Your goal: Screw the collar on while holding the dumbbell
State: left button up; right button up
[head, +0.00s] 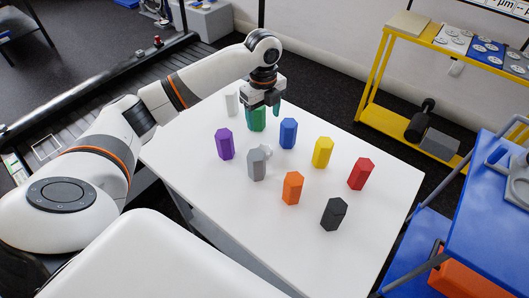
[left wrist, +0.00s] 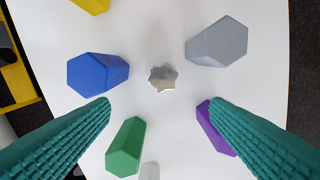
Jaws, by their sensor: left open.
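A small silver-grey star-shaped piece, which looks like the collar (head: 266,151), lies on the white table beside the grey hexagonal block. It also shows in the left wrist view (left wrist: 163,77), beyond the fingertips and between their lines. My left gripper (head: 263,106) is open and empty, with teal fingers pointing down over the table's far side by the green block. The left wrist view shows its fingers (left wrist: 158,108) wide apart. A black dumbbell-like object (head: 420,120) stands on the yellow rack's lower shelf. My right gripper is not in view.
Several hexagonal blocks stand around the star piece, including green (left wrist: 125,147), blue (head: 288,133), purple (head: 224,144), grey (head: 256,164) and orange (head: 292,188). A yellow rack (head: 377,72) and a blue cart (head: 465,215) stand at right. The table's (head: 225,205) near-left surface is clear.

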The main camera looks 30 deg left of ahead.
pick_arm(q)
send_over(263, 148)
jog(key=f, duration=0.6)
jog(key=shift+w+f+p, duration=0.2)
jog(key=shift+f+p, duration=0.05)
jog(key=shift+p, duration=0.1)
jog(key=shift+f, duration=0.15)
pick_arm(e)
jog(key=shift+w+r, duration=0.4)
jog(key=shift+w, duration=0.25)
pick_arm(q)
jog(key=shift+s+f+p, duration=0.15)
jog(key=shift+f+p, duration=0.1)
jog(key=shift+f, duration=1.05)
jog(key=shift+s+f+p, duration=0.1)
jog(key=shift+f+p, duration=0.15)
jog(key=shift+f, duration=1.05)
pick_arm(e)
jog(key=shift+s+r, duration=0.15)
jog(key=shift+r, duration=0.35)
pick_arm(q)
jog(key=c, duration=1.1)
notch_tip(263, 148, up, 10)
jog(key=shift+r+b, duration=0.1)
jog(key=shift+b, duration=0.3)
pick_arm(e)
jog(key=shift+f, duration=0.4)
